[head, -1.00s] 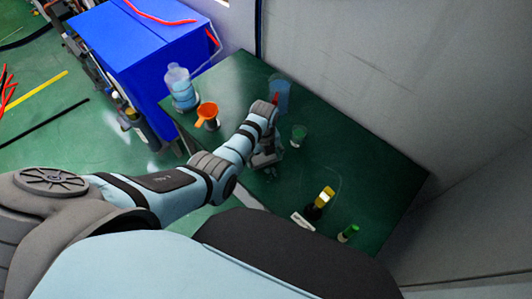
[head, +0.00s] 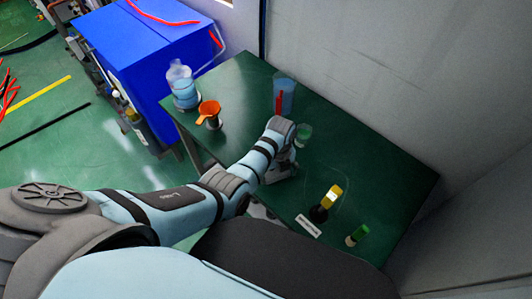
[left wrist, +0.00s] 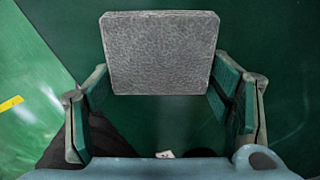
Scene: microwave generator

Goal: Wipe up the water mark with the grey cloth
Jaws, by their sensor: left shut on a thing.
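The grey cloth (left wrist: 160,52) is a flat, textured square in the left wrist view, held between the two fingers of my left gripper (left wrist: 160,95). In the head view the left gripper (head: 280,172) is low over the green table, and its own wrist mostly hides it and the cloth. Whether the cloth touches the table is hard to tell. A faint pale curved line, apparently the water mark (head: 347,187), shows on the table to the right of the gripper, by the yellow-topped bottle. My right gripper is in neither view.
On the green table (head: 385,195) stand a yellow-topped dark bottle (head: 326,204), a green-capped bottle (head: 357,235), a green cup (head: 304,133) close to my wrist, a blue cup (head: 284,95), an orange funnel (head: 208,112) and a clear bottle (head: 182,85). A grey wall borders the back.

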